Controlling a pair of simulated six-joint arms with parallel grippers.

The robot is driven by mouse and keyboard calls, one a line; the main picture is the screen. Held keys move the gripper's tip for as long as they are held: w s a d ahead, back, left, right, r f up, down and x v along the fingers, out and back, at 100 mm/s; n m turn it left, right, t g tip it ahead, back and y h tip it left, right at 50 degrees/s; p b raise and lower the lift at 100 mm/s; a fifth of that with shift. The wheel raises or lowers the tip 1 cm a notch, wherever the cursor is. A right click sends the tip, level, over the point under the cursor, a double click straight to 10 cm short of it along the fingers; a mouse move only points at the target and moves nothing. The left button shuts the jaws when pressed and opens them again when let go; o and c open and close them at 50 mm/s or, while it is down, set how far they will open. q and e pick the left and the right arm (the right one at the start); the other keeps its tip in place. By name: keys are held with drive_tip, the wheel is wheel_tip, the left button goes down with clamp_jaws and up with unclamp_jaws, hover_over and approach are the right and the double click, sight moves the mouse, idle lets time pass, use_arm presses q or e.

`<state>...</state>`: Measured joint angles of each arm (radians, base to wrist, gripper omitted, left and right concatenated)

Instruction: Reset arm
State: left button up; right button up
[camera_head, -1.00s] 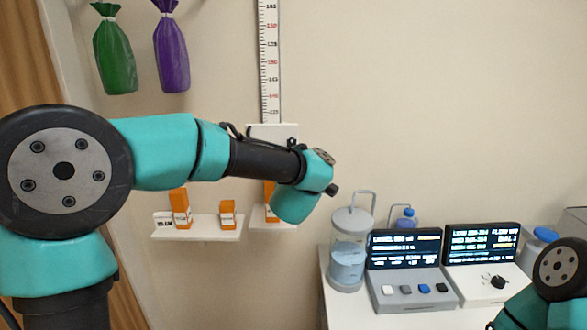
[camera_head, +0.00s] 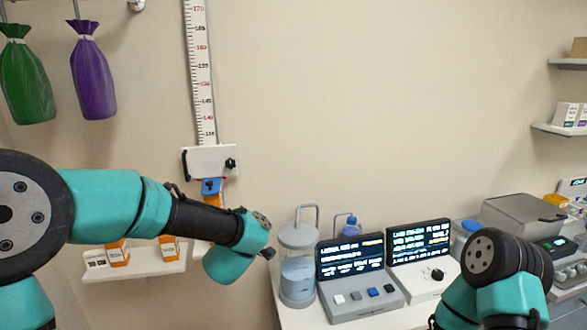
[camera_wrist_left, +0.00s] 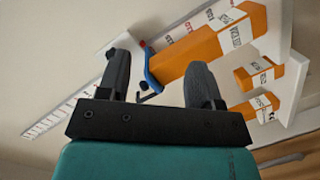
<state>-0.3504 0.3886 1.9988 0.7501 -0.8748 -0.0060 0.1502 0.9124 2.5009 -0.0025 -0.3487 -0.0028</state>
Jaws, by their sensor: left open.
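My left arm (camera_head: 200,222) reaches in from the left in the head view, in front of the wall. Its gripper fingers are hidden there. In the left wrist view my left gripper (camera_wrist_left: 160,82) is open, with its two dark fingers apart. An orange item (camera_wrist_left: 205,52) with a blue band lies beyond the fingers; I cannot tell whether they touch it. My right arm (camera_head: 500,280) is at the lower right of the head view, and its gripper is not seen.
A white shelf (camera_head: 140,270) with orange boxes (camera_head: 118,252) is behind my left arm. A height ruler (camera_head: 200,75) runs up the wall. Green (camera_head: 27,82) and purple (camera_head: 93,75) bags hang upper left. A counter holds a clear canister (camera_head: 298,265) and consoles (camera_head: 350,258). The middle wall is clear.

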use_arm(q)
drive_tip(key=s+a+f+m+g+h, duration=0.2)
drive_tip(key=s+f+m+g, duration=0.15)
drive_tip(key=f, duration=1.15)
drive_tip(key=s+a+f+m+g+h, duration=0.1)
drive_tip(key=s+f+m+g+h, duration=0.25)
drive_tip(key=f, duration=1.15)
drive_tip(key=s+f+m+g, duration=0.1)
drive_tip(key=s+f+g, duration=0.3)
drive_tip(key=s+f, duration=0.4)
drive_tip(key=s+a+f+m+g+h, duration=0.1)
drive_tip(key=s+f+g, duration=0.3)
drive_tip(key=s+f, duration=0.4)
drive_tip(key=s, duration=0.6)
drive_tip(key=shift+s+m, duration=0.15)
drive_tip(key=shift+m, duration=0.15)
